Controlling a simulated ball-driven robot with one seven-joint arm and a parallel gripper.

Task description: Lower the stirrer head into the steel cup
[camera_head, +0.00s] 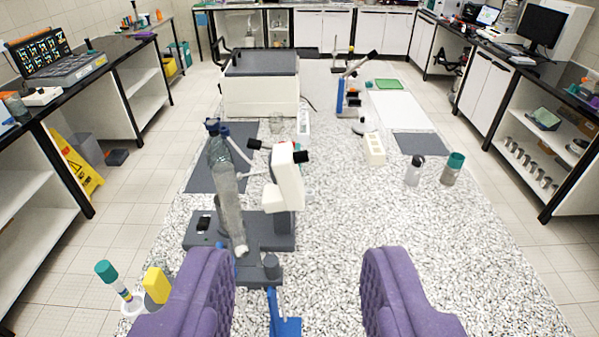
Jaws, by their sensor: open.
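My gripper (298,262) is open, with its two purple padded fingers apart at the bottom of the view and nothing between them but the blue part and counter beyond. A small grey cylinder (271,266) stands at the base's near edge. I cannot tell whether it is the steel cup. No cup is clearly visible under the head.
A tall, tilted clear bottle-like object (224,180) stands left of the head. A blue part (285,325) lies near my left finger. A teal-capped tube (108,273) and yellow item (156,285) are at lower left. A flask (414,171) and teal-lidded jar (452,169) stand right. The right foreground counter is clear.

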